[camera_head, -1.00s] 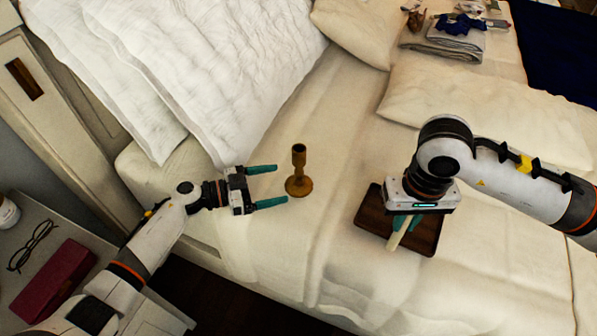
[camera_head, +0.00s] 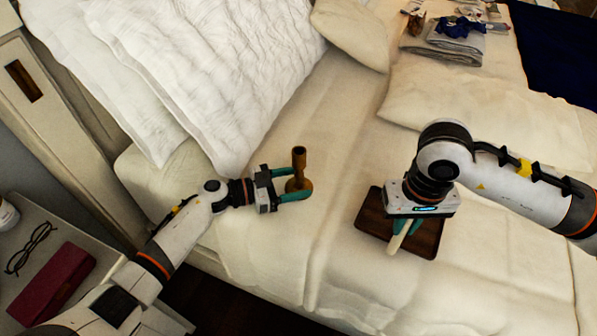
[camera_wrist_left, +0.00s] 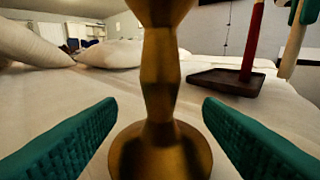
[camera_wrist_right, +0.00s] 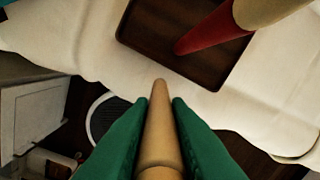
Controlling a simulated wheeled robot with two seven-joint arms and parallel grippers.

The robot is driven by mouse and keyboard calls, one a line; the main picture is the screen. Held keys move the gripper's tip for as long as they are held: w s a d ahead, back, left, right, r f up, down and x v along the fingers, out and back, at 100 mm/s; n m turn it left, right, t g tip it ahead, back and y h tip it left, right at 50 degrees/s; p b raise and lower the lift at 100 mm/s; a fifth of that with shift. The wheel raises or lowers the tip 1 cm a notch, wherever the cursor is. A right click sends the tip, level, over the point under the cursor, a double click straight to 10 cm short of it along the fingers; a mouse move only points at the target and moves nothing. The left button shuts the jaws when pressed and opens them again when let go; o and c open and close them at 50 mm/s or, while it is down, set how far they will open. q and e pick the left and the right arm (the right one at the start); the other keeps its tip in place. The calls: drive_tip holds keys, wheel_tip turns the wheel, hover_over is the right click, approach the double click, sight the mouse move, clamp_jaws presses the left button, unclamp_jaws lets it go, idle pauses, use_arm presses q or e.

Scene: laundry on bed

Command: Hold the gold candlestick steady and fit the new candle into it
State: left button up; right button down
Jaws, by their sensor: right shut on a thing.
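The gold candlestick (camera_head: 299,167) stands upright on the bed, and it fills the middle of the left wrist view (camera_wrist_left: 160,90). My left gripper (camera_head: 296,184) is open with its teal fingers on either side of the candlestick; the left wrist view shows a gap beside each finger. My right gripper (camera_head: 408,222) is shut on a cream candle (camera_head: 398,238), held over the wooden tray's front left part. The candle also shows between the fingers in the right wrist view (camera_wrist_right: 161,130). A red candle (camera_wrist_right: 210,32) shows over the tray there, and in the left wrist view (camera_wrist_left: 252,45).
The dark wooden tray (camera_head: 371,219) lies on the bed under my right gripper. Pillows (camera_head: 480,110) and folded cloths (camera_head: 445,50) lie farther back. A nightstand at the left holds glasses (camera_head: 33,245) and a dark red case (camera_head: 52,284). The bed between candlestick and tray is clear.

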use_arm(q)
drive_tip(key=c, duration=1)
use_arm(e)
drive_tip(key=w+a+r+m, duration=0.9)
drive_tip(key=w+a+r, duration=0.8)
drive_tip(key=w+a, duration=0.15)
use_arm(q)
drive_tip(key=shift+f, duration=0.1)
use_arm(e)
wheel_tip(320, 180, down, 9)
drive_tip(key=shift+s+a+m, duration=0.25)
drive_tip(key=shift+s+m, duration=0.05)
